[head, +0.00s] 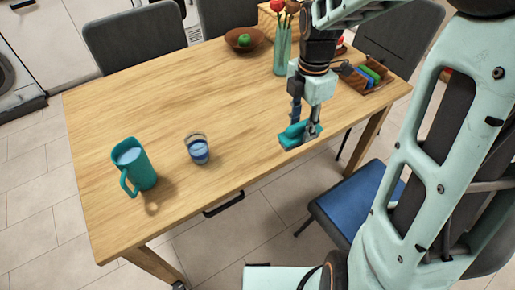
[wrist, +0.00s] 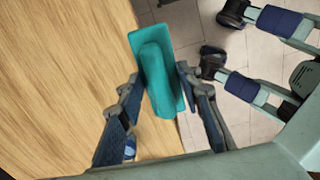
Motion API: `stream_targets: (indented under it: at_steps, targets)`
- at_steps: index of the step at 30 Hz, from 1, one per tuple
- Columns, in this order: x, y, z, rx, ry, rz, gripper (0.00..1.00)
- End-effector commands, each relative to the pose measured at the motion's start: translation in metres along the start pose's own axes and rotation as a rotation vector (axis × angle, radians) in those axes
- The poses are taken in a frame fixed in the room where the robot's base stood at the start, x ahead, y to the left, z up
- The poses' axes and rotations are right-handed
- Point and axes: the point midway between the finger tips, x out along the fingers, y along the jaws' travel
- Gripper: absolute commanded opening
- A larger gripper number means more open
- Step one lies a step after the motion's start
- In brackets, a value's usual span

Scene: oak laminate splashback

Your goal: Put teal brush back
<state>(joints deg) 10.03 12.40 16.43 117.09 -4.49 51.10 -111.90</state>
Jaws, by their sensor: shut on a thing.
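The teal brush (head: 293,138) is in my gripper (head: 305,126), over the near right edge of the wooden table. In the wrist view the brush (wrist: 155,65) lies lengthwise between the two fingers of my gripper (wrist: 157,80), which are shut on its sides. A wooden holder (head: 350,82) stands near the table's right corner, with a green brush (head: 371,73) and a blue brush (head: 365,80) in it. My arm hides part of the area beside the holder. The brush's height above the table is hard to tell.
A glass vase (head: 283,50) with flowers and a brown bowl (head: 244,39) stand at the back. The middle of the tabletop (head: 180,95) is clear.

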Motion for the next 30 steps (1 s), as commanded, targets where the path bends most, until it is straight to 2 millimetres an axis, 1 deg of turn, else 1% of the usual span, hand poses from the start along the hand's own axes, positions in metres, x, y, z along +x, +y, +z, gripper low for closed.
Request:
stream_targets:
  at_steps: [3, 5, 8, 16, 21, 24, 30]
  targets:
    - [-0.002, 0.001, -0.001, -0.048, -0.001, 0.002, 0.10]
    - [0.001, 0.005, -0.003, -0.059, 0.001, 0.000, 0.10]
    - [0.009, 0.021, -0.011, -0.067, 0.002, -0.001, 0.10]
    - [0.038, 0.081, -0.038, -0.064, 0.002, -0.001, 0.10]
    - [0.069, 0.105, -0.048, -0.061, 0.001, -0.002, 0.10]
    - [0.080, 0.114, -0.052, -0.059, 0.001, -0.001, 0.10]
    - [0.090, 0.122, -0.055, -0.058, 0.000, 0.000, 0.10]
